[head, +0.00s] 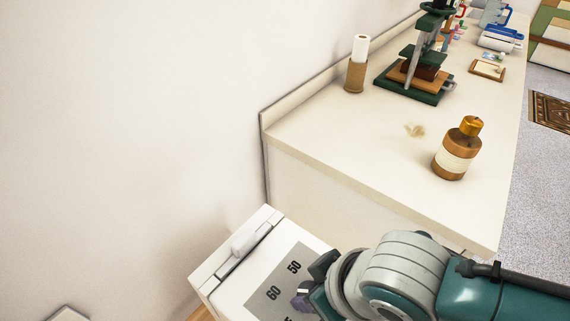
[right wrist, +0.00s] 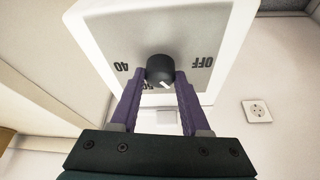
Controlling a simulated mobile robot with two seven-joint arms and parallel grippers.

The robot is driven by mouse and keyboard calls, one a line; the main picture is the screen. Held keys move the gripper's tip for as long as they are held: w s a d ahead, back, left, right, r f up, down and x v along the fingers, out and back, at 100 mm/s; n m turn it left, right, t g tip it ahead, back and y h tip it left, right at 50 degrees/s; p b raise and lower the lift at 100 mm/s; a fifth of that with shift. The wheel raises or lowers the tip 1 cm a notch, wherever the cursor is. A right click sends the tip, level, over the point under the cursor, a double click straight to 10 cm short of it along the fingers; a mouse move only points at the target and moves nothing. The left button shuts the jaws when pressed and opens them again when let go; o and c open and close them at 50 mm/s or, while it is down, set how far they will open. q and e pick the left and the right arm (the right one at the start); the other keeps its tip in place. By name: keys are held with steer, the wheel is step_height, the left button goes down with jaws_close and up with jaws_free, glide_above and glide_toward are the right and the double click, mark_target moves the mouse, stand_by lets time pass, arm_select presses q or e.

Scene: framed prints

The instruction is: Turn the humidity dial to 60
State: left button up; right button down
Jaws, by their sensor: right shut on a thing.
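The humidity dial (right wrist: 159,66) is a round black knob with a white mark, on the grey panel (right wrist: 135,35) of a white unit. In the right wrist view the mark points down and slightly right. The labels 40 at left and OFF at right appear upside down; lettering below the knob is partly hidden. My right gripper (right wrist: 160,76) is shut on the dial, one purple finger on each side. In the head view my right gripper (head: 303,292) covers the dial; 50 and 60 show on the panel (head: 283,283). My left gripper is not in view.
The white unit (head: 213,262) stands beside a long cream counter (head: 345,160). On the counter are a brown bottle (head: 457,150), a paper roll in a cork holder (head: 356,70) and a green press (head: 410,80). A wall socket (right wrist: 257,110) shows in the wrist view.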

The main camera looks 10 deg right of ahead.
steer(key=shift+a+m, duration=0.1)
steer(key=shift+m, duration=0.3)
steer(key=shift+c, duration=1.9)
jaws_free()
steer(key=shift+r, duration=0.1)
steer(key=p+v, duration=0.4)
steer(key=v, duration=0.5)
steer(key=shift+s+r+p, duration=0.2)
steer(key=shift+r+p, duration=0.1)
steer(key=shift+r, duration=0.05)
